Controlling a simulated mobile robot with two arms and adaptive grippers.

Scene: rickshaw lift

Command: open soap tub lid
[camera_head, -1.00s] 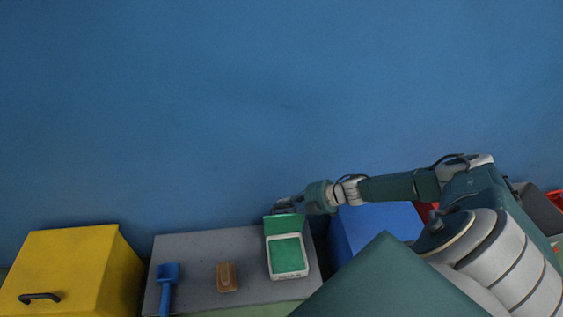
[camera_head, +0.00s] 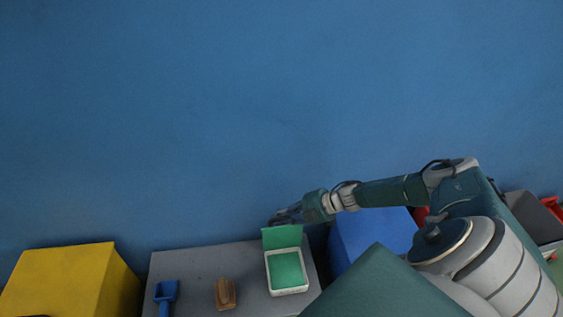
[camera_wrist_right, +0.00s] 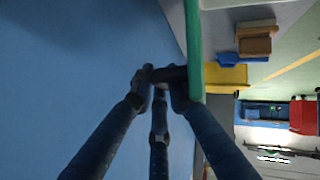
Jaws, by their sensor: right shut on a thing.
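The soap tub (camera_head: 287,291) is a white rectangular tub with a green inside, on the right part of a grey surface. Its green lid (camera_head: 282,237) stands raised at the tub's far edge. My right gripper (camera_head: 280,217) is just behind and above the lid. In the right wrist view, the lid (camera_wrist_right: 194,50) is seen edge-on as a green strip, and the fingers (camera_wrist_right: 160,78) are closed around a dark handle-like piece beside it. The exact contact is dark and partly hidden. My left gripper is not in view.
A wooden brush (camera_head: 225,294) and a blue scoop (camera_head: 166,292) lie left of the tub on the grey surface (camera_head: 205,262). A yellow box (camera_head: 65,280) stands at the left. A blue box (camera_head: 370,232) is close on the right. A blue wall (camera_head: 280,110) rises behind.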

